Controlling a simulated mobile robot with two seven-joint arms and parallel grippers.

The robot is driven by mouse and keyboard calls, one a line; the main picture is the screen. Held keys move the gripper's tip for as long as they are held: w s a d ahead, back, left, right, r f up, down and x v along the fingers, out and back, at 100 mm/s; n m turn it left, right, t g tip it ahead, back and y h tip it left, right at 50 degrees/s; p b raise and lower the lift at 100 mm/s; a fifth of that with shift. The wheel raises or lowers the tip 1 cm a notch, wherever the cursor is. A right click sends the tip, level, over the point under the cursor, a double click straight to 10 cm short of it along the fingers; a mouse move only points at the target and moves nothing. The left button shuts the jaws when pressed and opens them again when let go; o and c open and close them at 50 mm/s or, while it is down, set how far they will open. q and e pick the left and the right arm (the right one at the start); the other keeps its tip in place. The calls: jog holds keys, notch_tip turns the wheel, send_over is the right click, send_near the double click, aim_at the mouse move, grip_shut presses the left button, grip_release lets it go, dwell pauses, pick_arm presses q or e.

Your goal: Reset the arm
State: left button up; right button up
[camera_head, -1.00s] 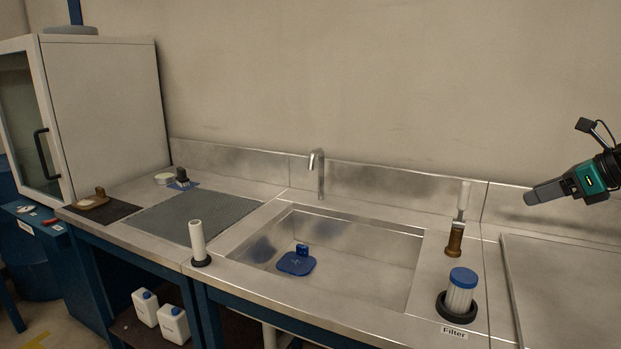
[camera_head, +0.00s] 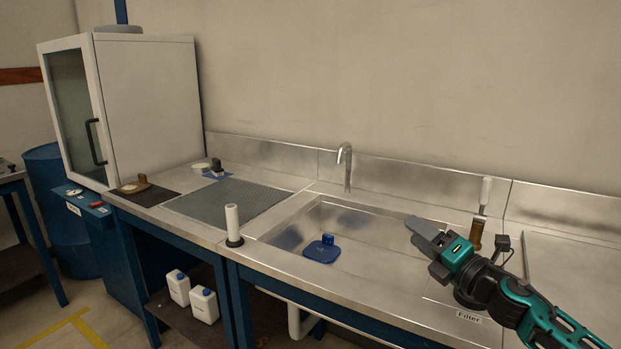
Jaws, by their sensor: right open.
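My right gripper (camera_head: 422,232) comes in from the right on a teal and black arm. It hangs over the right part of the steel sink and points left. Its jaws are open, and I see nothing between them. My right arm covers the place of the blue-capped filter. My left gripper is not in view.
The sink (camera_head: 300,222) holds a blue item (camera_head: 321,251). A white cylinder (camera_head: 233,224) stands at its front left corner. A faucet (camera_head: 346,166) rises behind it. A brown-based brush (camera_head: 477,232) stands right of it. A white cabinet (camera_head: 150,105) is at the left.

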jog(key=s+f+m+g+h, duration=0.4)
jog(key=s+f+m+h, duration=0.6)
jog(key=s+f+m, duration=0.75)
jog(key=s+a+f+m+g+y, duration=0.15)
jog(key=s+m+g, duration=0.35)
jog(key=s, duration=0.6)
jog(key=s+f+m+g, duration=0.2)
jog(key=s+m+g, duration=0.3)
jog(key=s, duration=0.6)
jog(key=w+a+f+t+y, duration=0.1)
jog(key=w+a+f+t, duration=0.1)
jog(key=w+f+t, duration=0.5)
jog(key=shift+w+a+f+t, duration=0.35)
jog(key=shift+a+f+t, duration=0.05)
jog(key=shift+f, duration=0.6)
jog(key=shift+y, duration=0.25)
